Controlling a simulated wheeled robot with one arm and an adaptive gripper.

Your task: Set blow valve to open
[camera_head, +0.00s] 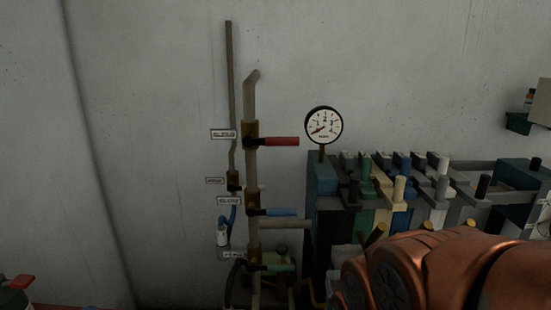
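A vertical pipe (251,100) on the wall carries lever valves with small label plates. The upper valve has a red lever (281,141) beside a plate (224,134). The middle valve has a blue lever (279,211) beside a plate (229,201). A lower valve has a green lever (279,267) beside a plate (232,254). All three levers point right, across the pipe. The lettering is too small to read surely, so I cannot tell which is the blow valve. My gripper is not in view; my copper-coloured arm fills the lower right.
A round gauge (323,124) stands above a bank of coloured valve blocks with upright handles (399,188), right of the levers. A thin pipe (229,80) runs left of the main pipe, with a small blue-hosed fitting (223,237) below. The wall left is bare.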

